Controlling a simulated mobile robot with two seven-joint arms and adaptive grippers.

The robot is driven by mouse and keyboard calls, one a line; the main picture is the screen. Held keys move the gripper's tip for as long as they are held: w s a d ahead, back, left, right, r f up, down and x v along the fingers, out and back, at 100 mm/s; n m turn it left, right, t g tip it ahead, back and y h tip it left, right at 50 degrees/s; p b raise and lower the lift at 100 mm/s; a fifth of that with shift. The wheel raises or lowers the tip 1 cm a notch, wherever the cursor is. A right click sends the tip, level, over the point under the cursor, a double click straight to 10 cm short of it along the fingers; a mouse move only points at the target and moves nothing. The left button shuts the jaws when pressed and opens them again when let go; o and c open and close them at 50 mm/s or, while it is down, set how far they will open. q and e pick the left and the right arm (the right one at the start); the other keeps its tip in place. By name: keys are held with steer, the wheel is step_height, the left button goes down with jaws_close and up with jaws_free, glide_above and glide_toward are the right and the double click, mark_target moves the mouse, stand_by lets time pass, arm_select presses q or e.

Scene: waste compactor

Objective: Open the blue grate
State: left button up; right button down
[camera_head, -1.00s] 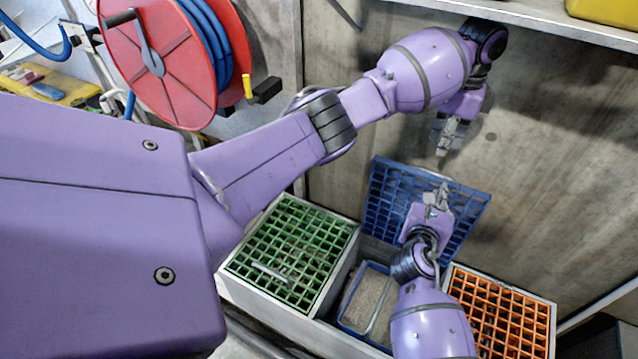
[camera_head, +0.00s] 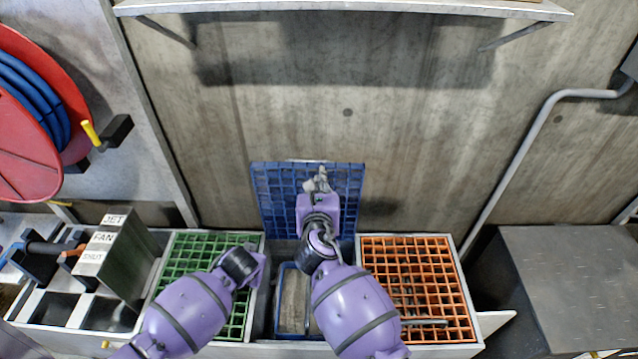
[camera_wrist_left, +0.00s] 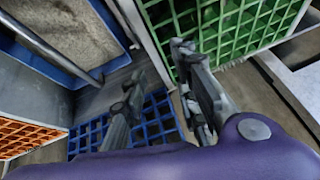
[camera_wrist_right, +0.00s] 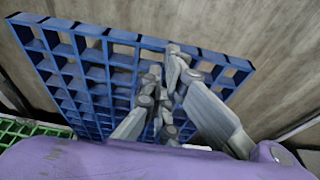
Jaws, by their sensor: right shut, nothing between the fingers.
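The blue grate (camera_head: 280,190) stands raised on edge behind its bin, close to the concrete wall. My right gripper (camera_head: 320,181) is in front of its upper middle. The right wrist view shows the shut, empty fingers (camera_wrist_right: 163,68) before the blue lattice (camera_wrist_right: 90,75); I cannot tell if they touch it. My left arm comes low over the green grate in the head view, where its fingers are hidden. In the left wrist view my left gripper (camera_wrist_left: 158,60) has its fingers apart and empty, with part of the blue grate (camera_wrist_left: 155,122) beyond them.
Below the blue grate is an open blue-rimmed bin (camera_head: 284,328). The green grate (camera_head: 205,245) lies flat at left, the orange grate (camera_head: 410,275) at right. A shelf (camera_head: 340,7) juts from the wall above. A red hose reel (camera_head: 30,150) hangs at left.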

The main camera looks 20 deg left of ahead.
arm_select(q)
steer(key=s+d+f+h, duration=0.2)
steer(key=s+d, duration=0.7)
steer(key=s+d+r+m+t, duration=0.1)
steer(key=s+r, duration=0.1)
steer(key=s, duration=1)
steer(key=s+d+r+t, duration=0.1)
steer(key=s+d+r, duration=0.1)
steer(key=s, duration=1)
steer(key=shift+d+m+t+h, duration=0.15)
steer(key=shift+m+t+h, duration=0.15)
steer(key=shift+m+h, duration=0.1)
arm_select(e)
steer(key=shift+w+a+r, duration=0.1)
steer(key=shift+w+a, duration=0.1)
steer(key=shift+w, duration=0.55)
steer(key=shift+w+a+r, duration=0.1)
steer(key=shift+w+a, duration=0.15)
steer(key=shift+w, duration=0.55)
steer(key=shift+w+a+r, duration=0.1)
steer(key=shift+w+a, duration=0.1)
steer(key=shift+w, duration=0.55)
arm_select(q)
steer(key=shift+w, duration=0.1)
arm_select(e)
steer(key=shift+s, duration=0.1)
steer(key=v, duration=1.2)
